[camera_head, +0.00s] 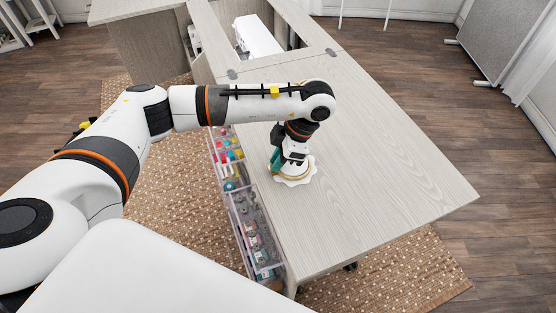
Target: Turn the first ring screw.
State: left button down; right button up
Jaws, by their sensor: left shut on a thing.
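A round hoop with a gold-coloured ring and white scalloped cloth (296,180) lies on the pale wooden cabinet top, near its left edge. My left gripper (277,168) points down at the left side of the hoop. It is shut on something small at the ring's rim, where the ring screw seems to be. The screw itself is hidden by the gripper and too small to make out. My right gripper is not in view.
Clear drawers (250,225) with colourful thread spools and small items stand open along the cabinet's left side. A white machine (257,36) sits in the opening at the back. The cabinet top (390,165) right of the hoop is bare.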

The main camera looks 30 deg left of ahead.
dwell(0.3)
pick_arm(q)
jog(key=c, duration=1.3)
grip_release()
jog(key=shift+c, duration=0.2)
jog(key=v, duration=1.2)
jog(key=shift+p, duration=0.35)
jog(key=shift+s, duration=0.25)
